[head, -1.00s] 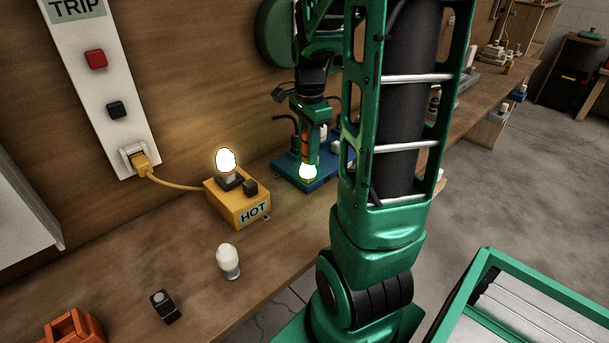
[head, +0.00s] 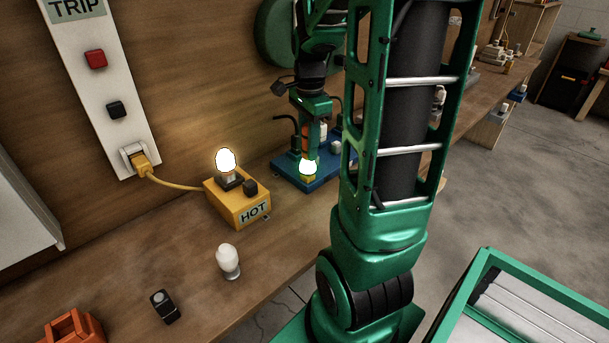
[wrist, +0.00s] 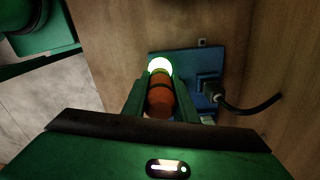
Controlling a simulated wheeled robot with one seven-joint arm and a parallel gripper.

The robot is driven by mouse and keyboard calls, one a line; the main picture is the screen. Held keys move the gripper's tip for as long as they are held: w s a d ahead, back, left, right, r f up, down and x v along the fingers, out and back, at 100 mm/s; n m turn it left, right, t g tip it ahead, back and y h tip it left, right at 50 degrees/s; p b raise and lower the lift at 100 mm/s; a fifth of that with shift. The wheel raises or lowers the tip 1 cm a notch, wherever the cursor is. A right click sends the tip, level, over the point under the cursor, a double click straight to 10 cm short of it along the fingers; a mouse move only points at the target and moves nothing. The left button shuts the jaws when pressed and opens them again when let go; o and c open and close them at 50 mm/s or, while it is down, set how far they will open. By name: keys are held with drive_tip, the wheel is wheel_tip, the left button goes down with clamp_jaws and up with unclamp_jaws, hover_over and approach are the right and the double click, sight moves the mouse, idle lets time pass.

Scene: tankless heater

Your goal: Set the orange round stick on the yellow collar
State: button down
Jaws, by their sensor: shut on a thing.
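My gripper (head: 307,152) is shut on the orange round stick (wrist: 160,97), which shows between the fingers in the wrist view. In the head view the gripper points down over the blue base (head: 285,168), with the stick mostly behind a finger. A glowing white bulb-like piece (head: 308,167) shows at the fingertips, and also in the wrist view (wrist: 160,65). The yellow collar (head: 309,179) lies just below the glow on the blue base. The glow hides the boundary, so I cannot tell whether the stick touches the collar.
A yellow HOT box (head: 238,207) with a lit bulb stands to the left. A white bulb (head: 228,261), a small black device (head: 164,306) and an orange holder (head: 74,328) are on the bench. A black cable (wrist: 250,103) runs beside the blue base.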

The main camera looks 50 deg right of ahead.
drive_tip(key=shift+r, duration=2.7)
